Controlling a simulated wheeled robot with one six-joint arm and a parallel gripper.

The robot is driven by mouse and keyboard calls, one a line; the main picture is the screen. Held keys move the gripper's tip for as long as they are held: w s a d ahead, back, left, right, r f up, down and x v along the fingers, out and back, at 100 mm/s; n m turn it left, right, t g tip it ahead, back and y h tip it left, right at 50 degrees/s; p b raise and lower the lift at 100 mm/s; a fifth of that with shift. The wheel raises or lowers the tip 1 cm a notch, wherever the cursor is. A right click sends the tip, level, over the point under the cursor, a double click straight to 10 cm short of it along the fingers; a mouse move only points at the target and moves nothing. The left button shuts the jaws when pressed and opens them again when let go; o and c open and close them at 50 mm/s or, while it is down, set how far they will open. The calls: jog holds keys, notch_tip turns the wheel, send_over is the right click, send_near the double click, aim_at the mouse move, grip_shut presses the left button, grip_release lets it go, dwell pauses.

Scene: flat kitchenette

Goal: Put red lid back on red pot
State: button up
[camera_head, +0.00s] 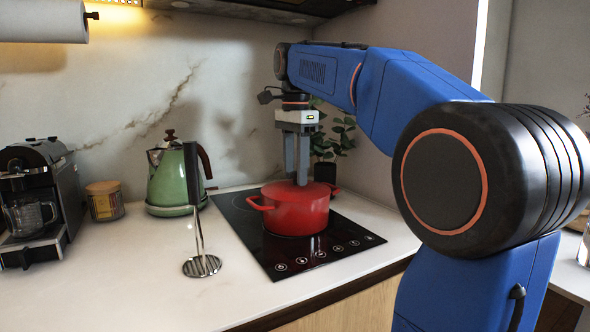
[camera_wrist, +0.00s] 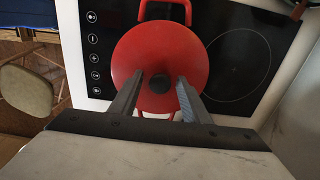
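The red pot (camera_head: 297,214) stands on the black cooktop, and its handles stick out on opposite sides. The red lid (camera_wrist: 160,50) covers the pot's top, with a dark round knob (camera_wrist: 160,83) at its middle. In the head view the lid looks level on the pot, though my fingers partly hide it. My gripper (camera_head: 297,183) points straight down over the lid. In the wrist view its fingers (camera_wrist: 160,82) are spread, with the knob between them and a gap on each side. My gripper is open and holds nothing.
A standing masher (camera_head: 200,265) and a green kettle (camera_head: 172,178) are left of the cooktop (camera_head: 345,238). A coffee machine (camera_head: 38,200) and a jar (camera_head: 105,201) stand farther left. A potted plant (camera_head: 325,170) is close behind the pot. The front left counter is clear.

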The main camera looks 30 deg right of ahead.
aim_at(295, 172)
jog(key=shift+r, duration=0.1)
jog(key=shift+r, duration=3.85)
